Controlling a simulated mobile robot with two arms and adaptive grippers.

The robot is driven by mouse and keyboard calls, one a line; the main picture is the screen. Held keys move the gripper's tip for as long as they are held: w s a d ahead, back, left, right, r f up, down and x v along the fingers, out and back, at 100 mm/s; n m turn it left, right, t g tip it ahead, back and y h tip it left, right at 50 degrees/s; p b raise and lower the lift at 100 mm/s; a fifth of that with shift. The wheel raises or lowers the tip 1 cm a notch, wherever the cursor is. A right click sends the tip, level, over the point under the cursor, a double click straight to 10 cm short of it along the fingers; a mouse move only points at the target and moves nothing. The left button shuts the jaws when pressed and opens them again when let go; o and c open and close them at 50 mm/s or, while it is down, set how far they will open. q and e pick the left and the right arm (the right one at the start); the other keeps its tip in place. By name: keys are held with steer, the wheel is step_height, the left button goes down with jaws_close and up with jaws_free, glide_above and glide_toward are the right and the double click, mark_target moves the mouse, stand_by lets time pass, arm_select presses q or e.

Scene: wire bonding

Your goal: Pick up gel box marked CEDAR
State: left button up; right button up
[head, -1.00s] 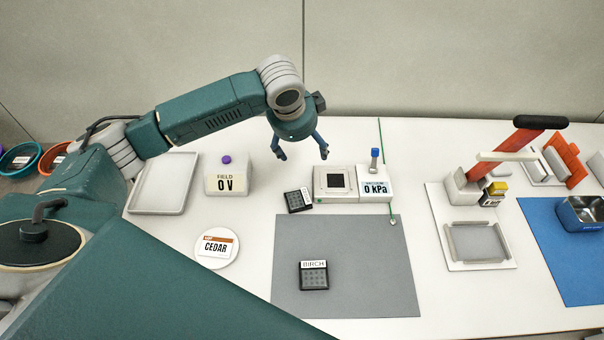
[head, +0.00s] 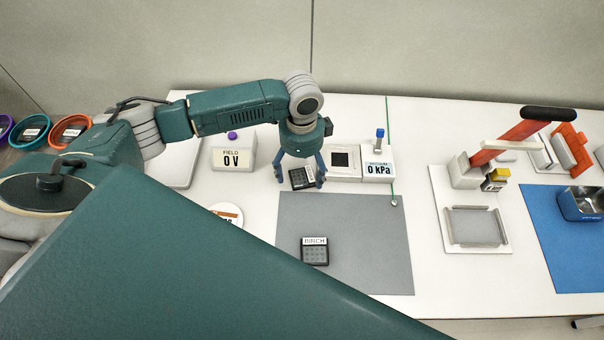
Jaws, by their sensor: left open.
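A small dark gel box (head: 303,177) lies on the white table just behind the grey mat; the label on its side is too small and covered to read. My left gripper (head: 301,181) is open and pointing down, with one finger on each side of this box in the picture. I cannot tell whether the fingers touch it. A second dark gel box (head: 315,254), marked BIRCH, lies on the grey mat. A round white disc (head: 235,209) with an orange-edged card is partly hidden by my arm. My right gripper is out of view.
The grey mat (head: 380,270) is mostly bare. A FIELD 0 V meter (head: 232,160) stands left of the gripper, and a 0 kPa vacuum unit (head: 378,170) close on its right. A red-handled press (head: 500,150) and a blue mat (head: 565,260) are farther right.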

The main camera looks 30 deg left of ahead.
arm_select(q)
steer(key=shift+f, duration=0.8)
steer(key=c, duration=1.3)
steer(key=shift+r, duration=0.1)
